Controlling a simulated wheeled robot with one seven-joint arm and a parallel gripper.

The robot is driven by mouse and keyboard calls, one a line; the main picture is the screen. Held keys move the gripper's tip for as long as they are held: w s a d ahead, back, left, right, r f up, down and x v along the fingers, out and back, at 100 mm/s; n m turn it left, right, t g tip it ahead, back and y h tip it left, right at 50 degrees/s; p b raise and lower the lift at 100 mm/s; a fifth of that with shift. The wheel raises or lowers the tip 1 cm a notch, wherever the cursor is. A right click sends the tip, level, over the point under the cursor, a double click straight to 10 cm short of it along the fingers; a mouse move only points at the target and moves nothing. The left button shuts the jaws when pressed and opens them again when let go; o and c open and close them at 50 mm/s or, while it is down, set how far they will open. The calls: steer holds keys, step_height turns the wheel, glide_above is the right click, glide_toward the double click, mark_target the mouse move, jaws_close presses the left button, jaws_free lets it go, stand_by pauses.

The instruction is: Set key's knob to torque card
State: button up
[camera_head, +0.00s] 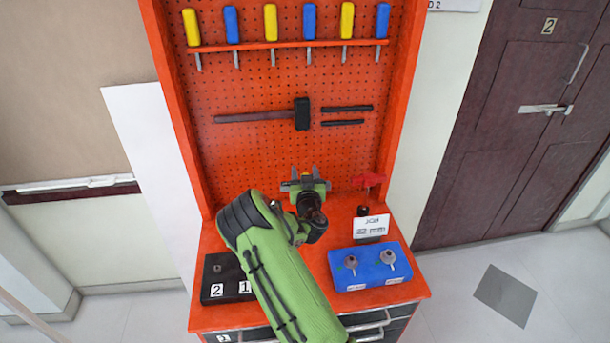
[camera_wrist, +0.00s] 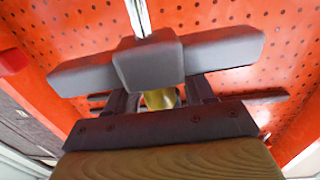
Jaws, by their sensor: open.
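A white card (camera_head: 371,226) stands upright on the bench's right side. It reads "JOB" above a line that looks like "22" and a blurred unit. A red handle-like piece (camera_head: 368,181) sits behind the card, above a dark round part (camera_head: 362,210). I cannot tell whether these are the key and its knob. My gripper (camera_head: 306,176) is open, left of the red piece and in front of the pegboard. No grasped object shows in the head view. In the wrist view, dark bars and a brass-coloured part lie close to the camera; what they are is unclear.
A blue box (camera_head: 347,283) with two grey knob-like pieces stands front right. A black block (camera_head: 213,287) marked 2 and 1 stands front left. The pegboard (camera_head: 250,170) bears a hammer (camera_head: 302,114), two dark rods and a rack of screwdrivers. My arm covers the bench's middle.

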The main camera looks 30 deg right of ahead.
steer(key=b+v, duration=1.3)
steer(key=v, duration=0.3)
steer(key=shift+b, duration=0.35)
steer(key=shift+w+d, duration=0.1)
